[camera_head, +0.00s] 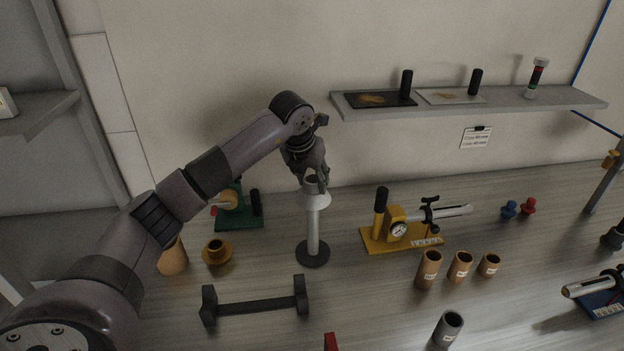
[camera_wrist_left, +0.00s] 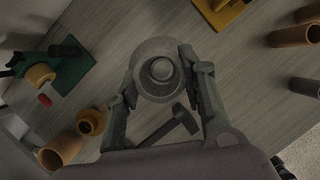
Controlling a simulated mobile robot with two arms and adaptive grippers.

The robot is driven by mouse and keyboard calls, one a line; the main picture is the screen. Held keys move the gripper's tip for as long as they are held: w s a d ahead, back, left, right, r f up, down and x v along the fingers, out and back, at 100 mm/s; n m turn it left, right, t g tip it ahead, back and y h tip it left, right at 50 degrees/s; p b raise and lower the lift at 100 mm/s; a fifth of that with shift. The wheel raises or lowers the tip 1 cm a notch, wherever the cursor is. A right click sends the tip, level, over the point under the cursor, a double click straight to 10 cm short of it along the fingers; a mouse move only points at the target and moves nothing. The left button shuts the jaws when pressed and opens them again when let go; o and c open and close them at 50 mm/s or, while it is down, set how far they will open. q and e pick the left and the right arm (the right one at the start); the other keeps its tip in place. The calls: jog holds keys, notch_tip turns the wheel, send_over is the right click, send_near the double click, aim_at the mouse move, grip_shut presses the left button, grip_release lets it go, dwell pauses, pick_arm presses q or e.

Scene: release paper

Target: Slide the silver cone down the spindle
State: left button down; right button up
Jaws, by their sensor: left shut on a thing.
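The silver cone (camera_head: 315,201) sits high on the upright spindle (camera_head: 313,232), which stands on a round dark base (camera_head: 312,256) on the table. Bare pole shows between cone and base. My left gripper (camera_head: 316,184) points down at the top of the cone and is shut on it. In the left wrist view the cone (camera_wrist_left: 160,88) shows as a round ring from above, with the fingers of my left gripper (camera_wrist_left: 161,77) on both sides. The spindle's lower part is hidden there. My right gripper is not in view.
A dark bar stand (camera_head: 255,307) lies in front of the spindle. A yellow base with a gauge (camera_head: 400,235) stands to its right, with several copper cups nearby. A brass flanged piece (camera_head: 217,252) and a green base (camera_head: 238,216) are to its left. A shelf (camera_head: 470,106) hangs behind.

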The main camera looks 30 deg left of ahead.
aim_at(310, 225)
pick_arm(q)
jog(key=shift+f+b, duration=0.35)
jog(key=shift+f, duration=0.1)
jog(key=shift+f+b, duration=5.85)
jog(key=shift+f, duration=2.25)
